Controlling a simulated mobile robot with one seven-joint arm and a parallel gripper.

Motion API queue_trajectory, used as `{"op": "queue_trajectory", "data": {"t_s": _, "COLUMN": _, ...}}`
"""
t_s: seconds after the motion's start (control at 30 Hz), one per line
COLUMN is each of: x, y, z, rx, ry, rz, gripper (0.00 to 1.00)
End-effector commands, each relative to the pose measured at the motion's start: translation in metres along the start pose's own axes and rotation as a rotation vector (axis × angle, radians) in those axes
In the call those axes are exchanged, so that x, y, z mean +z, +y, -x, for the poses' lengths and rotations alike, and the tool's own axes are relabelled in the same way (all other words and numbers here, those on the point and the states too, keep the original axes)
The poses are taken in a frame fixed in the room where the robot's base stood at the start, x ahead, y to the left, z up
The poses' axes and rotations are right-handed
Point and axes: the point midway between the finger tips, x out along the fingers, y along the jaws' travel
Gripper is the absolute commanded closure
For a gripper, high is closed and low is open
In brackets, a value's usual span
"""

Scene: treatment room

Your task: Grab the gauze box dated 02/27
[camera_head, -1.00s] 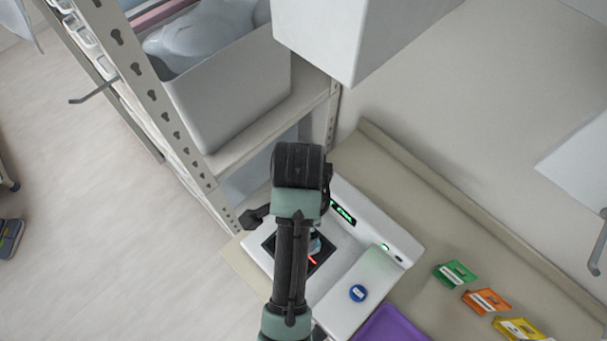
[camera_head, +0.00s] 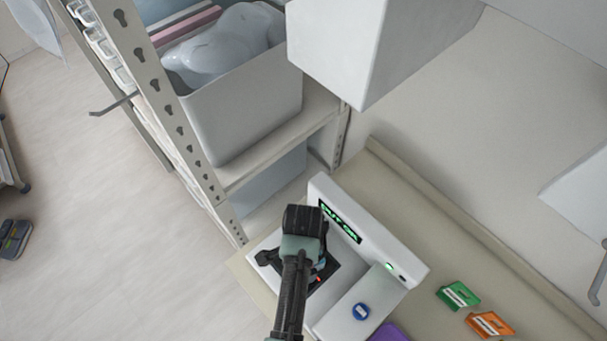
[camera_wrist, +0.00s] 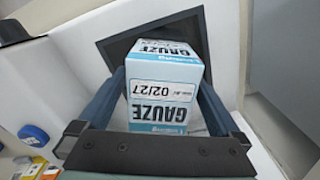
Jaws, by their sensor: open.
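The gauze box (camera_wrist: 165,88) is white and light blue, with a label reading 02/27 that appears upside down in the wrist view. It sits on the dark square plate (camera_wrist: 122,47) of a white device. My gripper (camera_wrist: 160,104) is open, with one finger on each side of the box. I cannot tell whether the fingers touch it. In the head view my gripper (camera_head: 302,262) is over the dark plate and hides most of the box.
A metal shelf (camera_head: 180,125) with a grey bin (camera_head: 245,105) rises at left. A white cabinet (camera_head: 375,50) hangs above.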

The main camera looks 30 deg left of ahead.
Motion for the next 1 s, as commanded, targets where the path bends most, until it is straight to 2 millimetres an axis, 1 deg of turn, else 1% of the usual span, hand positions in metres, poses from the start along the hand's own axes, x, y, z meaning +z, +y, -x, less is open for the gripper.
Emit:
{"op": "queue_trajectory", "data": {"t_s": 0.1, "x": 0.0, "y": -0.0001, "z": -0.0051, "rx": -0.001, "ry": 0.0, "rz": 0.0, "gripper": 0.0}}
{"op": "queue_trajectory", "data": {"t_s": 0.3, "x": -0.0001, "y": -0.0003, "z": -0.0053, "rx": -0.002, "ry": 0.001, "rz": 0.0, "gripper": 0.0}}
{"op": "queue_trajectory", "data": {"t_s": 0.37, "x": -0.0001, "y": -0.0003, "z": -0.0052, "rx": -0.002, "ry": 0.001, "rz": 0.0, "gripper": 0.11}}
{"op": "queue_trajectory", "data": {"t_s": 0.4, "x": -0.0001, "y": -0.0003, "z": -0.0051, "rx": -0.001, "ry": 0.001, "rz": 0.0, "gripper": 0.18}}
{"op": "queue_trajectory", "data": {"t_s": 0.57, "x": -0.0002, "y": -0.0003, "z": -0.005, "rx": -0.002, "ry": 0.001, "rz": 0.0, "gripper": 0.47}}
{"op": "queue_trajectory", "data": {"t_s": 0.6, "x": -0.0001, "y": -0.0003, "z": -0.0049, "rx": -0.002, "ry": 0.001, "rz": 0.0, "gripper": 0.54}}
{"op": "queue_trajectory", "data": {"t_s": 0.67, "x": -0.0002, "y": -0.0003, "z": -0.0049, "rx": -0.002, "ry": 0.001, "rz": 0.0, "gripper": 0.65}}
{"op": "queue_trajectory", "data": {"t_s": 0.8, "x": -0.0003, "y": -0.0005, "z": -0.0047, "rx": -0.002, "ry": 0.001, "rz": 0.0, "gripper": 0.9}}
{"op": "queue_trajectory", "data": {"t_s": 0.83, "x": -0.0003, "y": -0.0005, "z": -0.0047, "rx": -0.002, "ry": 0.001, "rz": 0.0, "gripper": 0.92}}
{"op": "queue_trajectory", "data": {"t_s": 1.0, "x": -0.0003, "y": -0.0007, "z": -0.0037, "rx": -0.002, "ry": 0.001, "rz": 0.0, "gripper": 0.92}}
